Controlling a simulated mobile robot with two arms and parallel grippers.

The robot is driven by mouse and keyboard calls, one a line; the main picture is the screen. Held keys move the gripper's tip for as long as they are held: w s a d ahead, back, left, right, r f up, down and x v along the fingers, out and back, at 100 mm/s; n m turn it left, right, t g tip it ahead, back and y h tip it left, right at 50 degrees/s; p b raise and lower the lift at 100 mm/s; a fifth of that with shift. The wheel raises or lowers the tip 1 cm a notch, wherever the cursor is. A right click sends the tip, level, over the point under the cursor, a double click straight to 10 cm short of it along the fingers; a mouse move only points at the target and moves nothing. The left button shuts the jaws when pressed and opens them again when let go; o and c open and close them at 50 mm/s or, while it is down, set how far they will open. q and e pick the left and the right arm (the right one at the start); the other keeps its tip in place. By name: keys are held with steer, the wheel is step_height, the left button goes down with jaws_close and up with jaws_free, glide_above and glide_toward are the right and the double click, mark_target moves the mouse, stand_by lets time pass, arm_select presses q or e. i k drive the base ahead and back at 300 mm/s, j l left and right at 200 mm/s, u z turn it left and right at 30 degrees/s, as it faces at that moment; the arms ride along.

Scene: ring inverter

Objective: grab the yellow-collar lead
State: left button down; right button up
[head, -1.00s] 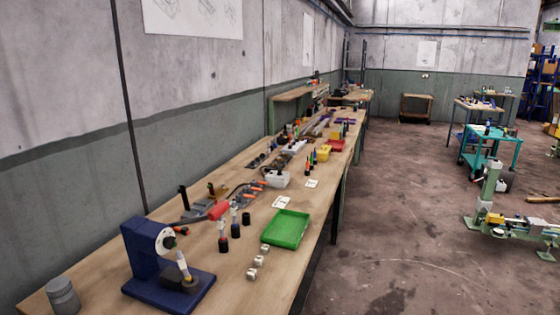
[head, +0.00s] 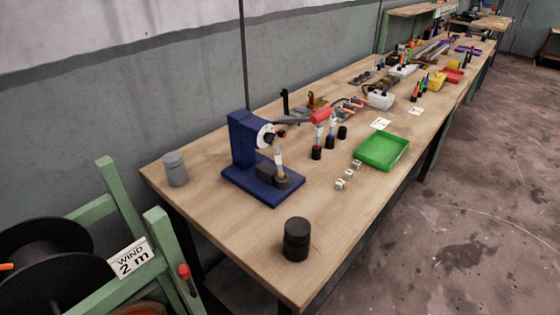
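I cannot pick out a lead with a yellow collar for certain. Orange-tipped leads (head: 352,104) lie on the bench behind a red-handled tool (head: 321,116), too small to tell their collars. A slim white piece with a yellowish lower part (head: 279,161) stands tilted on the blue press-like stand (head: 262,187). Neither of my grippers is in view.
The wooden bench (head: 235,232) runs away to the upper right. It holds a black cylinder (head: 296,240), a grey jar (head: 175,169), small white cubes (head: 348,174) and a green tray (head: 382,152). A green reel frame (head: 163,251) with a "WIND 2 m" sign (head: 131,259) stands at lower left. Floor on the right is open.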

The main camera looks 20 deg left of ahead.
mark_target(278, 159)
steer(key=u, duration=0.6)
steer(key=i+l+u, duration=0.1)
steer(key=u, duration=0.3)
steer(key=i+l+u, duration=0.1)
steer(key=l+u, duration=0.4)
steer(key=u, duration=0.3)
steer(key=l+u, duration=0.25)
steer(key=u, duration=0.15)
steer(key=l+u, duration=0.25)
steer(key=u, duration=0.15)
steer(key=i+l, duration=0.05)
